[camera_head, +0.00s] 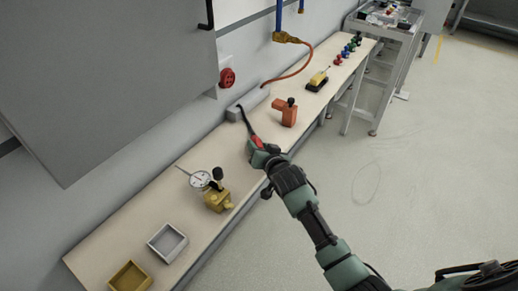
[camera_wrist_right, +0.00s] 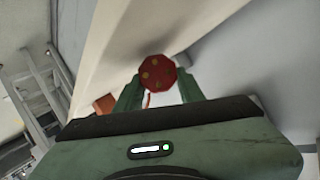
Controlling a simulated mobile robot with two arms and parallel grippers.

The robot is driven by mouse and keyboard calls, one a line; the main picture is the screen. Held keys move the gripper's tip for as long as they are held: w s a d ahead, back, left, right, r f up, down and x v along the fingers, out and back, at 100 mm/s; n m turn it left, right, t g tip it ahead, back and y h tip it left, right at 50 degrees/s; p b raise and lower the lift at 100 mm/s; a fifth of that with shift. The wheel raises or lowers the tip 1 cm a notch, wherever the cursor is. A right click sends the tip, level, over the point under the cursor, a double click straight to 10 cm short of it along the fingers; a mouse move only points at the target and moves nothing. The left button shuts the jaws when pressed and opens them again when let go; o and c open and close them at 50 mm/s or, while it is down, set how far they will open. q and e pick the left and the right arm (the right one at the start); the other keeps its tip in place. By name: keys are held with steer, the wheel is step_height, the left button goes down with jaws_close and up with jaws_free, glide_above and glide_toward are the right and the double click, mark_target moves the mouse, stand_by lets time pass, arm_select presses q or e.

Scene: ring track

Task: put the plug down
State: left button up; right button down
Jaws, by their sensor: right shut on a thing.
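My right gripper (camera_head: 262,148) is shut on the red plug (camera_head: 257,141), above the front edge of the long bench (camera_head: 140,222). A black cable (camera_head: 246,121) runs from the plug towards the grey box (camera_head: 247,104) at the back of the bench. In the right wrist view the round red plug face (camera_wrist_right: 158,73), with several gold spots, shows between the two green fingers. A red round socket (camera_head: 227,77) is on the grey wall panel, up and left of the gripper. My left gripper is not in view.
An orange block-like tool (camera_head: 288,112) stands on the bench beyond the gripper. A dial gauge on a yellow base (camera_head: 217,199), a white tray (camera_head: 167,243) and a yellow tray (camera_head: 131,277) are nearer. Bare bench top lies between gauge and gripper.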

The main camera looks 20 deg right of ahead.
steer(key=shift+f, duration=0.3)
steer(key=shift+f, duration=0.1)
steer(key=c, duration=0.9)
jaws_free()
steer(key=shift+f, duration=0.1)
steer(key=shift+s+r, duration=0.1)
steer(key=shift+r, duration=0.15)
steer(key=v, duration=1.2)
steer(key=shift+f, duration=0.1)
